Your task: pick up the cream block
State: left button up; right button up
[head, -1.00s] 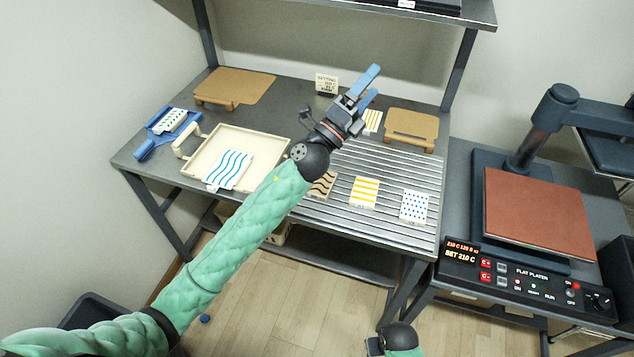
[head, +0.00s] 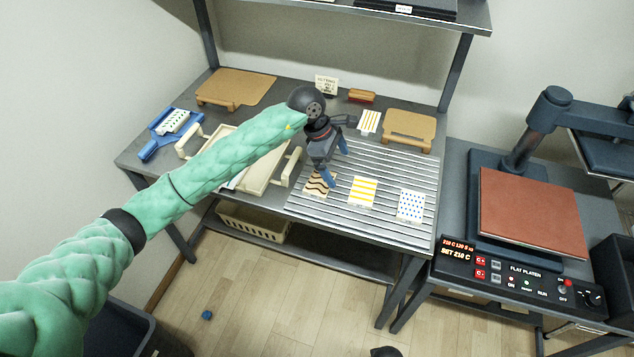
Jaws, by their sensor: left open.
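A small cream block with dark lettering (head: 327,84) stands upright at the back of the table; I cannot tell if it is the cream block named. My left gripper (head: 335,165) is open and empty, its blue fingers pointing down over the slatted metal rack. It is near a cream tile with brown waves (head: 313,189), partly covered by a finger. Other pale tiles lie to the right: one yellow-striped (head: 362,191), one blue-dotted (head: 411,206). My right gripper is not in view.
A cream tray (head: 262,178) is partly hidden under my left arm. Brown boards (head: 236,88) (head: 409,128) and a brown-red brush-like block (head: 361,96) are at the back. A blue holder (head: 165,138) is at left. A flat press (head: 530,212) stands at right.

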aim_at(320, 181)
pick_arm(q)
jog(key=a+y, duration=0.1)
jog(key=w+a+y, duration=0.1)
jog(key=a, duration=0.1)
jog(key=w+a+y, duration=0.1)
jog(key=a, duration=0.1)
jog(key=shift+a+f, duration=0.25)
jog(key=shift+f, duration=0.05)
jog(key=shift+f+p, duration=0.25)
jog(key=shift+p, duration=0.05)
jog(key=shift+d+f+p, duration=0.1)
jog(key=shift+f+p, duration=0.25)
jog(key=shift+f, duration=0.55)
jog(key=f+p, duration=0.2)
jog(key=f, duration=0.1)
jog(key=f+p, duration=0.1)
jog(key=shift+s+d+f, duration=0.15)
jog(key=shift+s+d, duration=0.1)
jog(key=shift+d, duration=0.15)
jog(key=shift+f, duration=0.55)
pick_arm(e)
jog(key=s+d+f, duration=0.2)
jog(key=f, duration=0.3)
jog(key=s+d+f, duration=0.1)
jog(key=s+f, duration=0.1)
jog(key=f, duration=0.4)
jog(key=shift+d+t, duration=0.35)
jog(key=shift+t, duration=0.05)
